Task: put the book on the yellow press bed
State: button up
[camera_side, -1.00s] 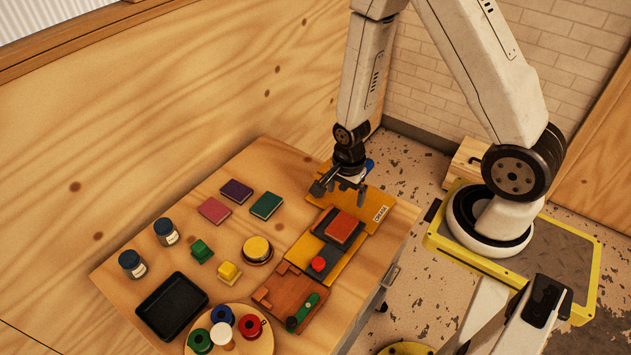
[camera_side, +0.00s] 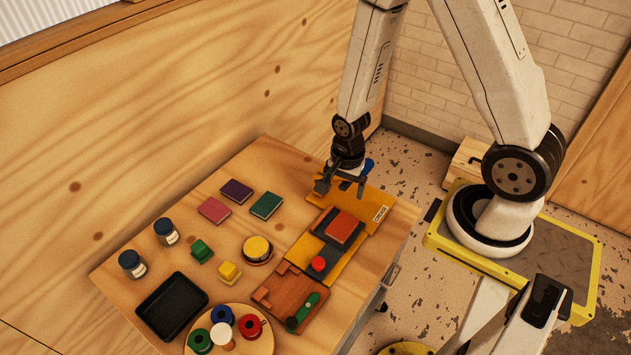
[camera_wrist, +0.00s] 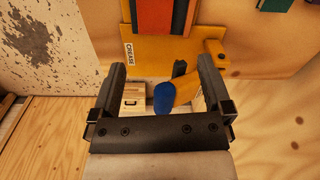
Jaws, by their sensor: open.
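An orange-red book (camera_side: 344,228) lies on a dark grey plate (camera_side: 325,250) on the yellow press bed (camera_side: 348,262). Part of the book shows at the top of the wrist view (camera_wrist: 152,14). A yellow plate marked CREASE (camera_side: 378,222) adjoins the bed at the back. A blue-ended yellow lever (camera_wrist: 178,93) shows between my fingers in the wrist view. My gripper (camera_side: 341,188) is open and empty, above the yellow plate behind the book, apart from the book. The plate's part under my gripper is partly hidden.
Pink (camera_side: 214,210), purple (camera_side: 236,191) and green (camera_side: 266,205) flat pieces lie to the left. A wooden fixture with a green handle (camera_side: 304,308), a black tray (camera_side: 172,306), jars (camera_side: 132,264) and a spool board (camera_side: 258,342) stand nearer.

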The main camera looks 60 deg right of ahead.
jog(key=a+r+n+t, duration=0.2)
jog(key=a+r+n, duration=0.1)
jog(key=r+n, duration=1.1)
jog(key=shift+s+a+n, duration=0.4)
jog(key=shift+s+n, duration=0.05)
jog(key=shift+n, duration=0.55)
